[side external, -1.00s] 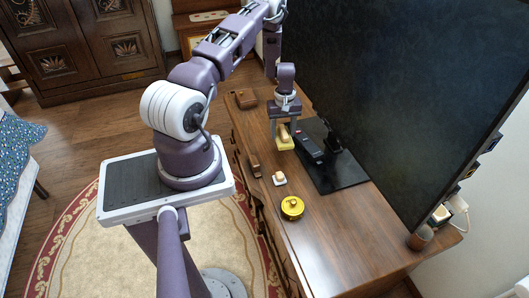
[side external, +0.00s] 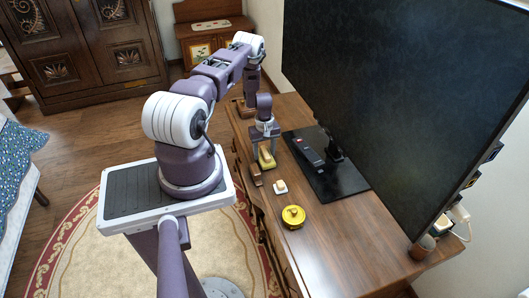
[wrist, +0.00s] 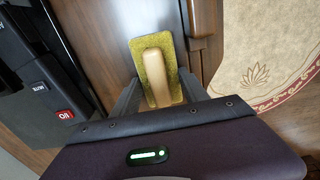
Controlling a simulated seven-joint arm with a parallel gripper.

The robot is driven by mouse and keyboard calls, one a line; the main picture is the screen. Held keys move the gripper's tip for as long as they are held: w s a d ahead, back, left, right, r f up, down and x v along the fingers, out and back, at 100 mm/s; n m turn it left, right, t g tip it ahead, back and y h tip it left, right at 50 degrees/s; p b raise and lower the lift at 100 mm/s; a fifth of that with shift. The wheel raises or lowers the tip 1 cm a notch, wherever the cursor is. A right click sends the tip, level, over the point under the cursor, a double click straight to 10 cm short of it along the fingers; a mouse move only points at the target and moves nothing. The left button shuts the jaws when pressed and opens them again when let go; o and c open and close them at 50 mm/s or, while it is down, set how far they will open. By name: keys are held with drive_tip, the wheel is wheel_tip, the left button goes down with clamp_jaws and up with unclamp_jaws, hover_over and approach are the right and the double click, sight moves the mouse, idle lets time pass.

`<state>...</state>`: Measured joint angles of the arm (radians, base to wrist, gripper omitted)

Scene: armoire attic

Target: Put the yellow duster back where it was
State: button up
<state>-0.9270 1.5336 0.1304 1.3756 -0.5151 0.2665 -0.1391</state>
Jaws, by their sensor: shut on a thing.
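The yellow duster (side external: 267,160), a yellow pad with a tan wooden handle, is in my gripper (side external: 265,153) over the left part of the wooden cabinet top. In the wrist view the duster (wrist: 153,70) sits between the fingers (wrist: 158,92), which are shut on its handle. In the side view it looks tilted. I cannot tell whether its pad touches the wood or hangs just above it.
A brown wooden block (side external: 255,175) and a small white-topped item (side external: 280,187) are close by. A round yellow tin (side external: 293,216) stands nearer. The cabinet top's near part (side external: 345,235) is clear.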

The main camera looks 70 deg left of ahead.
drive_tip(key=shift+f, duration=0.1)
drive_tip(key=o, duration=1.6)
